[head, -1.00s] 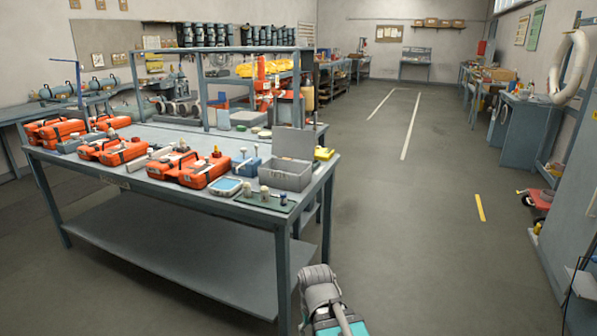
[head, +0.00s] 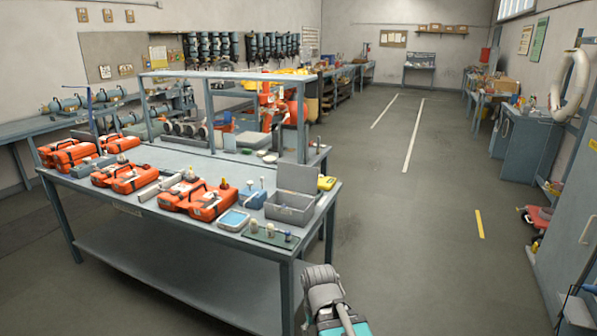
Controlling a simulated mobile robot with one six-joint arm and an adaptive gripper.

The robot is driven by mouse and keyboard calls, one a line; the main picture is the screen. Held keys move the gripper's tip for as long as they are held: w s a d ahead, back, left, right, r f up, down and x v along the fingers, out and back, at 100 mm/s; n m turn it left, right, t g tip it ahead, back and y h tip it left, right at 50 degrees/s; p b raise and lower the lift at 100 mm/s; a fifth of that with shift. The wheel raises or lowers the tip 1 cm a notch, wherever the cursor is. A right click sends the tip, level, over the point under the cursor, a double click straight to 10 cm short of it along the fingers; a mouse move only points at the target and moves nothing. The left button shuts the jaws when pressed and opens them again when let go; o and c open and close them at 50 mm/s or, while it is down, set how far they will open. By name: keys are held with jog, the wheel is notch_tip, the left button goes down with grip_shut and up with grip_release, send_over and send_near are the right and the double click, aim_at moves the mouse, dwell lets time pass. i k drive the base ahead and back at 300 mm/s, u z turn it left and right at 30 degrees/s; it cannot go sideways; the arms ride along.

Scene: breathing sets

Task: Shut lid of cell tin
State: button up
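A grey open-topped box (head: 289,213), which looks like the cell tin, sits at the right end of the near workbench in the head view. Its flat grey lid (head: 298,177) stands up along the back edge, so the tin is open. Its inside is mostly shaded, and I cannot make out any contents. Part of my own arm shows at the bottom centre, in front of the bench and apart from the tin. My gripper's fingers are not in view.
Open floor (head: 400,230) lies to the right.

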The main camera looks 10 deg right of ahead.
aim_at(290, 177)
jog(key=z, duration=1.55)
jog(key=i, duration=2.85)
jog(key=u, duration=0.05)
